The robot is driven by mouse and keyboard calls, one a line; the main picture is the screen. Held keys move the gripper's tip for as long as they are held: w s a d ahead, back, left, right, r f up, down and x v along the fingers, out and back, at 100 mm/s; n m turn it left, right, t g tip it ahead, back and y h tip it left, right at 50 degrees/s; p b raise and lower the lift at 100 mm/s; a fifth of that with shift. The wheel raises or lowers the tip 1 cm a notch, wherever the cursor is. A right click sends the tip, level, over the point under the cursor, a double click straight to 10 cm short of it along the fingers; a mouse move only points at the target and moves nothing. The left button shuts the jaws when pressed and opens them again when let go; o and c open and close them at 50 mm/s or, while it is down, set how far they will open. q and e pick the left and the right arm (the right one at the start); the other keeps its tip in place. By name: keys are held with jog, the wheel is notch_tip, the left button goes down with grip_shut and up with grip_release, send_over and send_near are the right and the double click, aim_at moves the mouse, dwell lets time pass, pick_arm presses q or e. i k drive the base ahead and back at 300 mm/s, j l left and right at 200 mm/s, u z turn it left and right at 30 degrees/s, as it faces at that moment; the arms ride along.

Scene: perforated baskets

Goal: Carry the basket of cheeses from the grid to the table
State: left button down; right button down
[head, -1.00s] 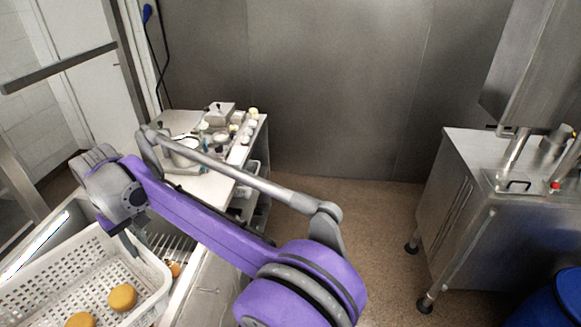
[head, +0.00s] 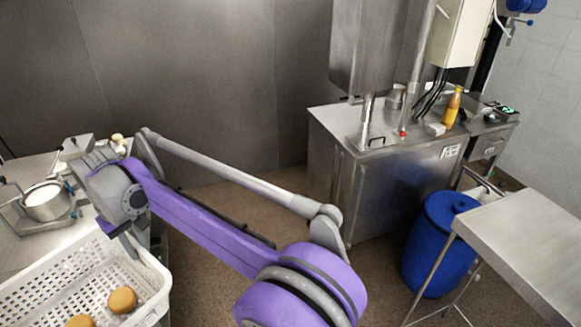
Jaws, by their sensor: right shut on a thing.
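The white perforated basket (head: 152,284) is at the lower left of the head view, cut off by the frame edge. Two orange-brown cheeses, one nearer the middle (head: 122,300) and one at the bottom edge (head: 80,321), lie in it. My right gripper (head: 118,230) reaches down to the basket's far rim and is shut on it. The fingertips are partly hidden by the rim. A steel table (head: 535,245) stands at the right, its visible top bare. The grid is not in view. My left gripper is not in view.
A blue barrel (head: 428,255) stands beside the steel table. A steel machine cabinet (head: 370,190) with a yellow bottle (head: 452,107) on top is behind it. A worktop with a steel pot (head: 48,202) is at the left. Open brown floor lies between.

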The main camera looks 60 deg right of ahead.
aim_at(561, 249)
jog(key=l+z, duration=0.1)
jog(key=z, duration=3.55)
jog(key=i+l, duration=0.3)
jog(key=i, duration=0.9)
jog(key=l+z, duration=0.05)
